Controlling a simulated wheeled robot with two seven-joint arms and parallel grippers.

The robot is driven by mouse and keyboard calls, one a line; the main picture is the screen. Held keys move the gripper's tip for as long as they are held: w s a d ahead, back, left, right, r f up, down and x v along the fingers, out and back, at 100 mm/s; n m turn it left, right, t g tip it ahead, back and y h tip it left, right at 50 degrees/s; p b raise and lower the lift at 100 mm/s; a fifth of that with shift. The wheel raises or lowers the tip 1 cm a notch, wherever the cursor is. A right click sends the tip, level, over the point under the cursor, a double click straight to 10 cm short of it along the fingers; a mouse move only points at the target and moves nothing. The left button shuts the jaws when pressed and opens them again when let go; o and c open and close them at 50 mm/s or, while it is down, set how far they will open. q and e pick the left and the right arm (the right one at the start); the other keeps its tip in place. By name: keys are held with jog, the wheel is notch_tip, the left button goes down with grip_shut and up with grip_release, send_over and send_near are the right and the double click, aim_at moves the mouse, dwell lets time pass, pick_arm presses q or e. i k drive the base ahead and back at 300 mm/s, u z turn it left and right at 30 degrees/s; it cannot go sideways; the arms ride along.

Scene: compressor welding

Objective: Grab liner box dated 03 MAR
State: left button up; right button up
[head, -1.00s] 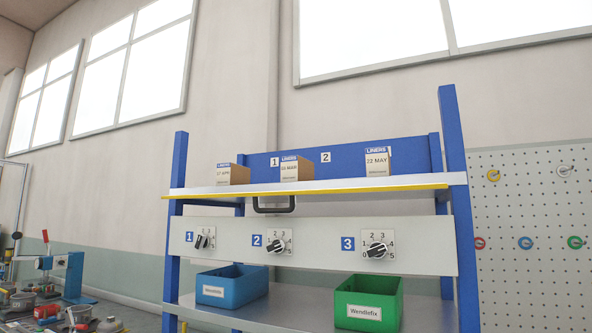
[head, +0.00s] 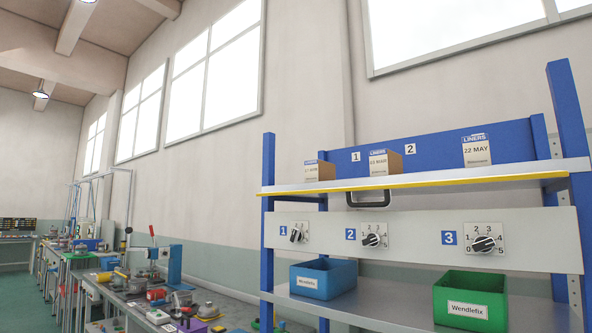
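The liner box labelled 03 MAR (head: 379,164) stands upright on the top shelf of the blue rack, in the middle of three liner boxes. Its front carries a white label with a blue LINERS band. To its left stands a smaller liner box (head: 312,173), its date hard to read now. To its right, past a gap, stands the liner box labelled 22 MAY (head: 476,151). Neither of my grippers shows in the head view.
The top shelf (head: 430,180) has a yellow front edge and a black handle (head: 368,199) below it. A panel with three knobs (head: 374,236) sits underneath. A blue bin (head: 322,279) and a green bin (head: 470,300) stand on the lower shelf. A cluttered workbench (head: 225,304) runs left.

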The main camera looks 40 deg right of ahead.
aim_at(386, 162)
jog(key=u, duration=0.3)
jog(key=i, duration=3.55)
jog(key=z, duration=3.4)
